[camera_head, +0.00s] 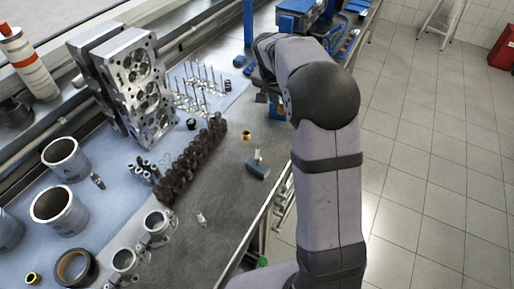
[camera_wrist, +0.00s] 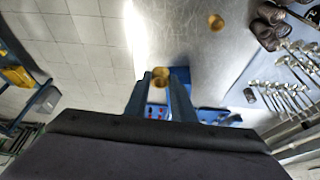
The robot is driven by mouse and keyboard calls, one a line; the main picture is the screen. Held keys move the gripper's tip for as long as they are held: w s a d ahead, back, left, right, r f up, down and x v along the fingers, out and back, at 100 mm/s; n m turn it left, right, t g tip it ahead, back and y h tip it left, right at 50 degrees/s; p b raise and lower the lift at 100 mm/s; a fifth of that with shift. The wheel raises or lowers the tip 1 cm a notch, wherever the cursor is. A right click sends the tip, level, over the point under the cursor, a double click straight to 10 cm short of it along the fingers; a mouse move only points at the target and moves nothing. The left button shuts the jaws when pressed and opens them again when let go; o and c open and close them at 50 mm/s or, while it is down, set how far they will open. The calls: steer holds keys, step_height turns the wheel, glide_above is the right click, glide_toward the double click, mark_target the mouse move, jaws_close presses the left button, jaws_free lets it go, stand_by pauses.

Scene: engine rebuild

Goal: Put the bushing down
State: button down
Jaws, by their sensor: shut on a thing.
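My gripper (camera_wrist: 160,88) is shut on a small brass bushing (camera_wrist: 160,77), which sits between the two fingertips in the wrist view. Blue equipment and the bench edge show behind and below it there. The gap between the bushing and what lies beneath it cannot be judged. In the head view my own arm hides most of the gripper and the held bushing. A second brass bushing (camera_head: 246,135) stands loose on the bare metal bench; it also shows in the wrist view (camera_wrist: 215,22).
A cylinder head (camera_head: 140,85), valves (camera_head: 205,85) and a dark camshaft-like part (camera_head: 190,160) occupy the blue mat. A grey block with a pin (camera_head: 258,168) stands near the bench's edge. Blue equipment (camera_head: 300,8) is at the far end. Bare bench lies around the loose bushing.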

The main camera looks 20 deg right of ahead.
glide_above(285, 139)
steer(key=s+d, duration=0.2)
steer(key=f+n, duration=0.1)
steer(key=w+a+f+n+y, duration=0.1)
steer(key=n, duration=0.1)
steer(key=w+a+f+n+t, duration=0.1)
steer(key=n, duration=0.1)
steer(key=shift+w, duration=0.1)
steer(key=shift+f+p, duration=1.8)
steer(key=shift+f, duration=3.15)
steer(key=shift+f, duration=0.15)
steer(key=c, duration=1.5)
jaws_free()
